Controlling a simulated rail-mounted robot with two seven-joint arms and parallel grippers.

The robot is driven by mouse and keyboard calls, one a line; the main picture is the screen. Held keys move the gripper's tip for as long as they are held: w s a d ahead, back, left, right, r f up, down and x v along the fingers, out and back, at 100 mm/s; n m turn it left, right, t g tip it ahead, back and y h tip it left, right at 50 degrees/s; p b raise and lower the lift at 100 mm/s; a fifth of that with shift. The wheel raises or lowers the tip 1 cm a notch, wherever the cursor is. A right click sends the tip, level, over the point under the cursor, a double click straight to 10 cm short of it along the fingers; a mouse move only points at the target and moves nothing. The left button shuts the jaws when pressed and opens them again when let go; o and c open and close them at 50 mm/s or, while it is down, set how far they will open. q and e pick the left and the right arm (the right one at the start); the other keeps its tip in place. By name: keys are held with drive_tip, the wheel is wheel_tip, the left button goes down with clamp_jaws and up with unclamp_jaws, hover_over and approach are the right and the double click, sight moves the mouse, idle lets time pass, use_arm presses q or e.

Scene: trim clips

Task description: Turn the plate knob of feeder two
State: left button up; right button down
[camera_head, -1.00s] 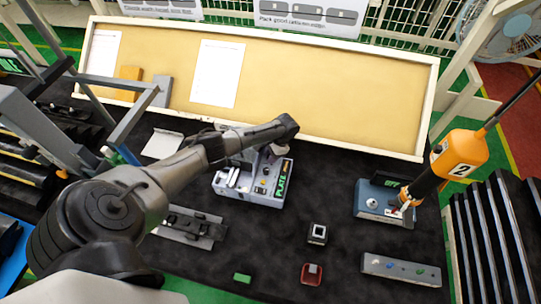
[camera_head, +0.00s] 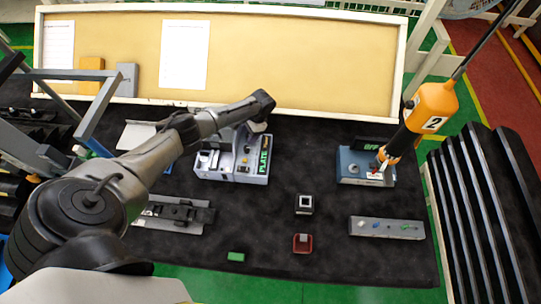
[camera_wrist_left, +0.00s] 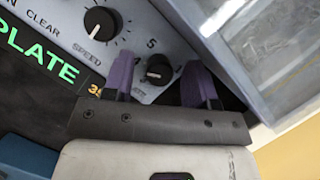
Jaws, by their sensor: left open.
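A grey feeder box (camera_head: 228,172) with a green PLATE display (camera_head: 264,155) stands at the middle of the bench in the head view. In the left wrist view, its panel carries a small black knob (camera_wrist_left: 158,70) with a partly hidden label ending in "ATE", and a larger SPEED knob (camera_wrist_left: 100,22). My left gripper (camera_wrist_left: 159,76) is open, its purple fingers on either side of the small knob. Contact with the knob cannot be told. In the head view, my left arm reaches over the box and its fingertips are hidden. My right gripper is not in view.
A blue-grey box (camera_head: 352,168) stands at the right, with an orange tool (camera_head: 428,112) marked 2 hanging over it. A grey strip (camera_head: 386,228), a red tray (camera_head: 302,243) and a small black-and-white block (camera_head: 304,204) lie in front. A cream board (camera_head: 290,60) closes the back.

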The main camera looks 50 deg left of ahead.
use_arm(q)
drive_tip(key=shift+f+m+y+b, duration=0.2)
drive_tip(key=shift+m+y+b, duration=0.1)
drive_tip(key=shift+m, duration=0.2)
drive_tip(key=m+t+y+b, duration=0.1)
drive_tip(key=m+b, duration=0.2)
drive_tip(key=m+y+b, duration=0.1)
drive_tip(key=m+b, duration=0.2)
drive_tip(key=b, duration=0.1)
drive_tip(key=m+t+b, duration=0.1)
drive_tip(key=m+b, duration=0.2)
drive_tip(key=shift+s+f+m+t+y+b, duration=0.1)
drive_tip(key=shift+f+m+t+y+b, duration=0.1)
drive_tip(key=shift+m+t+y+b, duration=0.15)
drive_tip(key=p+v, duration=0.2)
drive_tip(key=v, duration=1.3)
drive_tip(key=s+d+f+t+h+p, duration=0.1)
drive_tip(key=s+d+p, duration=0.2)
drive_tip(key=d, duration=0.4)
drive_tip(key=s+d+f+t+h+p, duration=0.1)
drive_tip(key=s+d+p, duration=0.2)
drive_tip(key=d, duration=0.5)
drive_tip(key=s+d+f+n+t+h+p, duration=0.1)
drive_tip(key=s+d+h+p, duration=0.1)
drive_tip(key=d, duration=0.6)
drive_tip(key=shift+s+d+f+p, duration=0.2)
drive_tip(key=shift+s+f+p, duration=0.15)
drive_tip(key=shift+s+p, duration=0.55)
drive_tip(key=shift+n, duration=0.25)
